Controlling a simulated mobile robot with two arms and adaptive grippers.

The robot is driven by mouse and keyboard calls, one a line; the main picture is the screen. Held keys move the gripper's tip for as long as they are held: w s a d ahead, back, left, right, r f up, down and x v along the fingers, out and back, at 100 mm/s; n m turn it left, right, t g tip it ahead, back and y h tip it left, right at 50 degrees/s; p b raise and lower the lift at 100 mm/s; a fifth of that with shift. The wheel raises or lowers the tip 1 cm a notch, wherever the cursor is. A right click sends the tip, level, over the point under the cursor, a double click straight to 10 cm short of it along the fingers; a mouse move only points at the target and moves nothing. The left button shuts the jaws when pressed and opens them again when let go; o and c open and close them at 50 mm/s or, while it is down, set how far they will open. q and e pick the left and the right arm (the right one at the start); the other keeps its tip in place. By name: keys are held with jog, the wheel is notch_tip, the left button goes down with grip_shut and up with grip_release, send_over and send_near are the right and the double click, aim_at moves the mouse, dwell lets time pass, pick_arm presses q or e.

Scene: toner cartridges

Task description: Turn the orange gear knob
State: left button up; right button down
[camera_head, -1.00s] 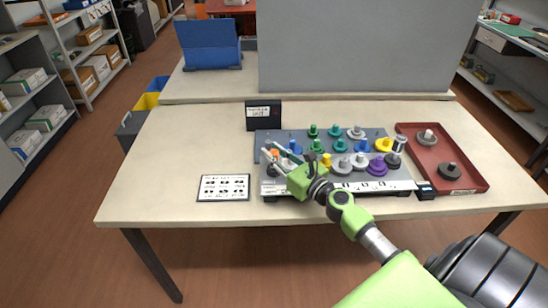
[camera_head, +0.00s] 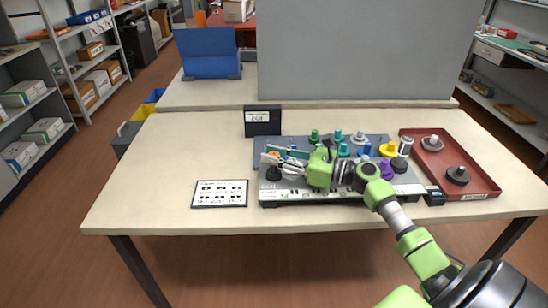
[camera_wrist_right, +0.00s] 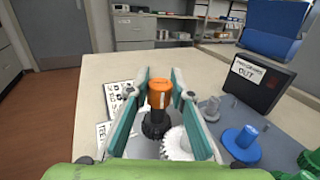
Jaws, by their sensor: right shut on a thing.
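The orange gear knob (camera_wrist_right: 159,93) stands upright between the fingers of my right gripper in the right wrist view, with a black gear (camera_wrist_right: 156,125) at its foot. In the head view only a bit of the orange knob (camera_head: 274,154) shows, at the left end of the grey board (camera_head: 259,153). My right gripper (camera_head: 275,160) reaches over the board from the right, with its fingers shut on the knob. It also shows in the right wrist view (camera_wrist_right: 159,90). My left gripper is out of view.
Several coloured gears and knobs stand close by on the board, such as a white gear (camera_wrist_right: 178,145) and a blue knob (camera_wrist_right: 245,138). A black sign (camera_head: 262,121) stands behind, a printed card (camera_head: 219,194) lies left, and a red tray (camera_head: 487,187) lies right.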

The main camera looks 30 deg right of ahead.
jog(key=c, duration=1.8)
grip_release()
jog(key=v, duration=1.2)
